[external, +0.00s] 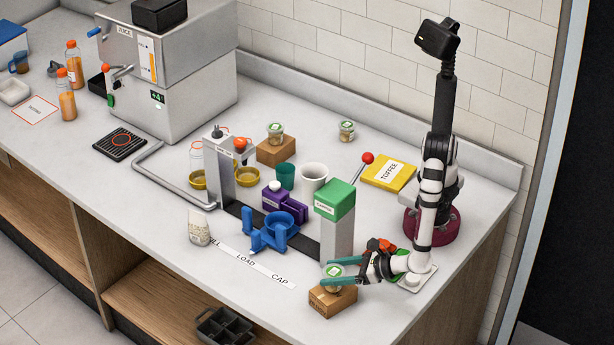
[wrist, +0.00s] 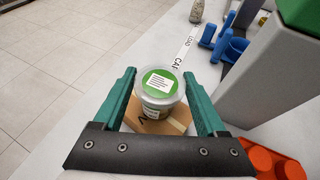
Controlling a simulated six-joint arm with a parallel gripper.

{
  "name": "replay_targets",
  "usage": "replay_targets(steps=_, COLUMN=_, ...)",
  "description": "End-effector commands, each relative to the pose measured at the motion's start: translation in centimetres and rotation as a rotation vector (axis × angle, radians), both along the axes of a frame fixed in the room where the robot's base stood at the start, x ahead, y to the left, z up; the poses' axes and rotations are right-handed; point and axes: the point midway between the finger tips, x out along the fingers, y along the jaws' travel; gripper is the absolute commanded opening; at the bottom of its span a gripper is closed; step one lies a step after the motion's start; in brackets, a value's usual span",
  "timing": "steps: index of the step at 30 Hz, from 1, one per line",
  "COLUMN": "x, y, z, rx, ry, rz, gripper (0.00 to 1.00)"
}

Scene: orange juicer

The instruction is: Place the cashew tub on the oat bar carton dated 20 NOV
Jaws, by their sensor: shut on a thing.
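My gripper (external: 326,276) is shut on a small clear tub with a green lid (external: 335,270). In the wrist view the same tub (wrist: 161,82) stands upright between the two green fingers of my gripper (wrist: 159,72). The print on its lid is too small to read. A brown carton (external: 333,300) is directly under it at the counter's front edge, and its corner shows below the tub in the wrist view (wrist: 178,120). I cannot tell whether the tub touches the carton. The carton's date is not legible.
Another brown carton (external: 276,152) at the back bears a green-lidded tub (external: 275,132). A third such tub (external: 347,130) stands on the counter. The grey tower with a green top (external: 336,205) rises close beside my gripper. A blue holder (external: 272,232) stands left of it.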

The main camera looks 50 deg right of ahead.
Motion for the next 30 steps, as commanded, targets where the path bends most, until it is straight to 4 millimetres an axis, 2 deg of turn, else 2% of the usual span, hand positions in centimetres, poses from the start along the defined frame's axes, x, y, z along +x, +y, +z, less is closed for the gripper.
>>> replay_targets(steps=11, x=0.0, y=0.0, z=-0.6, rx=0.000, ry=0.000, rz=-0.001, gripper=0.18)
replay_targets(steps=12, x=0.0, y=0.0, z=-0.6, rx=0.000, ry=0.000, rz=-0.001, gripper=0.81)
replay_targets(steps=15, x=0.0, y=0.0, z=-0.6, rx=0.000, ry=0.000, rz=-0.001, gripper=0.99)
replay_targets(steps=23, x=0.0, y=0.0, z=-0.3, rx=0.002, ry=0.001, rz=-0.002, gripper=1.00)
replay_targets(steps=26, x=-1.4, y=-0.5, z=0.4, rx=0.003, ry=0.000, rz=0.002, gripper=1.00)
replay_targets(steps=30, x=-4.9, y=-1.9, z=2.0, rx=0.004, ry=0.002, rz=0.003, gripper=1.00)
